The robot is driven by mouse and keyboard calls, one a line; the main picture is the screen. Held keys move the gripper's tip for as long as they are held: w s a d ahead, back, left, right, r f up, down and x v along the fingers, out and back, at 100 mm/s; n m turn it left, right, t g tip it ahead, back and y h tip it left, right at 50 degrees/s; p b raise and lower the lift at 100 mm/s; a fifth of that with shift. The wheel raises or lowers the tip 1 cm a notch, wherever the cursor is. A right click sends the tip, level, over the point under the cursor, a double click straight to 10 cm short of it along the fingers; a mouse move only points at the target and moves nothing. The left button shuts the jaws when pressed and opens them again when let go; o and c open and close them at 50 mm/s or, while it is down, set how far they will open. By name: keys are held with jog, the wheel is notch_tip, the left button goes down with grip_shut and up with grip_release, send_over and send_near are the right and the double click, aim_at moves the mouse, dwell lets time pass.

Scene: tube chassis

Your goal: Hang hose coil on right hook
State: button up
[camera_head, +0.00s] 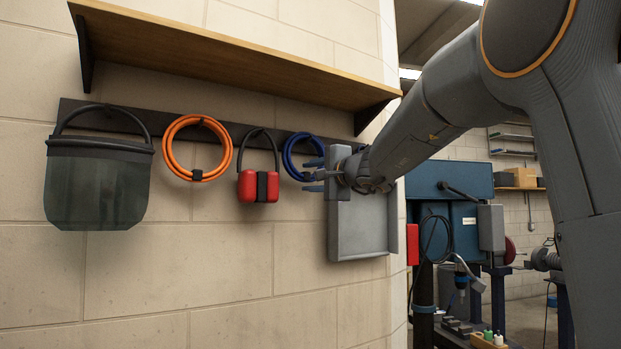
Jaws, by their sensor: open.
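A blue hose coil (287,158) hangs against the dark rail near its right end, partly hidden behind my gripper. An orange hose coil (166,152), bound with a black strap at its bottom, hangs farther left on the rail. My gripper (313,175) is open, pointing left, with its fingers in front of the right part of the blue coil. I see nothing held between the fingers; whether they touch the coil cannot be told. The hook at the blue coil is too small and covered to make out.
The dark rail (228,127) runs below a wooden shelf (220,52). A dark bucket (98,185) and red ear muffs (258,186) hang from it. A grey tray-like panel (358,228) is on the wall below my gripper. The wall below the hung items is clear.

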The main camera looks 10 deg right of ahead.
jog(key=b+v, duration=0.2)
jog(key=v, duration=0.5)
jog(key=shift+s+b, duration=0.35)
jog(key=shift+b, duration=0.05)
jog(key=shift+f, duration=0.1)
jog(key=s+a+f+n+g+h, duration=0.1)
jog(key=s+a+f+n+g, duration=0.15)
jog(key=f, duration=0.95)
jog(key=s+a+f+n+g, duration=0.15)
jog(key=f+g, duration=0.25)
jog(key=f, duration=0.8)
jog(key=s+a+f+n+g+h, duration=0.1)
jog(key=s+f+n+g, duration=0.15)
jog(key=f, duration=0.95)
jog(key=s+d+f+n+g+h, duration=0.1)
jog(key=s+f+n+g, duration=0.3)
jog(key=s+f, duration=0.8)
jog(key=s+d+f+n+g+h, duration=0.2)
jog(key=s+f+n+g+h, duration=0.1)
jog(key=s+f, duration=0.9)
jog(key=shift+s+d+f+n+g, duration=0.25)
jog(key=shift+s+d+n+g, duration=0.05)
jog(key=shift+n+g, duration=0.15)
